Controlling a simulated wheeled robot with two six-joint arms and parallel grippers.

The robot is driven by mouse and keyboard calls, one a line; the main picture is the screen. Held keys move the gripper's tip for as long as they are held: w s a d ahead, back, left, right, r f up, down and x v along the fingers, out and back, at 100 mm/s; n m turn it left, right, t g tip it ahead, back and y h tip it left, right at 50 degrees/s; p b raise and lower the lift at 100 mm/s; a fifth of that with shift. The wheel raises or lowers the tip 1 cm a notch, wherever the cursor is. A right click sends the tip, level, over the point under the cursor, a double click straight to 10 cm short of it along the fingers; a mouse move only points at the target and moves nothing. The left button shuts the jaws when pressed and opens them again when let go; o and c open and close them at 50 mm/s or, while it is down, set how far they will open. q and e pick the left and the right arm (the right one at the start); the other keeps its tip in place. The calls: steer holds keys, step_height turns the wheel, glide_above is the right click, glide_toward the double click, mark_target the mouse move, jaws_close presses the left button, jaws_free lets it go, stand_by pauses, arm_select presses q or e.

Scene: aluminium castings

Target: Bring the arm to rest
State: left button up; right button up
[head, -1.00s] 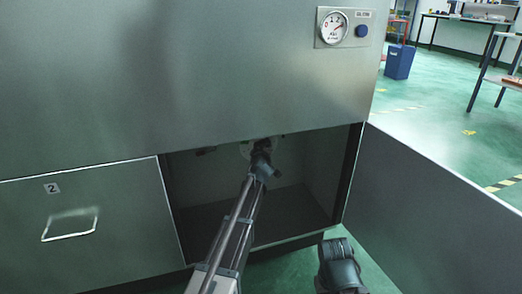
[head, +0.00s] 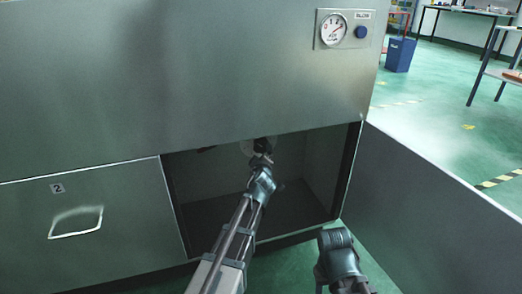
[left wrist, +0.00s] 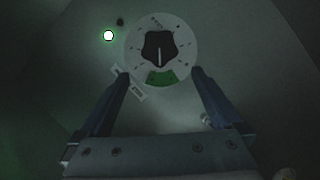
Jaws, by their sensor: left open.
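My left arm reaches into the dark open compartment (head: 300,180) low in the metal cabinet. My left gripper (head: 262,158) is in front of a round pale dial (head: 247,148) on the compartment's back wall, partly hiding it in the head view. In the left wrist view, the dial (left wrist: 186,42) has a black knob (left wrist: 159,48) with a pale pointer line directed down at a green zone. The open fingers (left wrist: 160,74) stand apart, below and to either side of the knob, with nothing between them.
The open door (head: 430,210) stands to the right of the compartment. A drawer marked 2 (head: 120,225) is shut at left. A pressure gauge (head: 333,30) and a blue button (head: 361,32) sit above. A lit lamp (left wrist: 108,35) glows beside the dial.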

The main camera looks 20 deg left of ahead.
arm_select(q)
steer(key=shift+v, duration=0.8)
steer(key=s+d+m+g+h+p, duration=0.1)
steer(key=s+d+m+g+p, duration=0.45)
steer(key=s, duration=0.65)
steer(key=s+d+m+g+h+p, duration=0.1)
steer(key=s+d+m+g+p, duration=0.5)
steer(key=s, duration=0.6)
steer(key=s+d+m+g+h+p, duration=0.1)
steer(key=s+d+m+g+p, duration=0.45)
steer(key=s, duration=0.65)
step_height(320, 180, up, 37)
steer(key=w+t+p, duration=0.1)
steer(key=t+p, duration=0.1)
steer(key=p, duration=3.5)
steer(key=shift+m, duration=0.3)
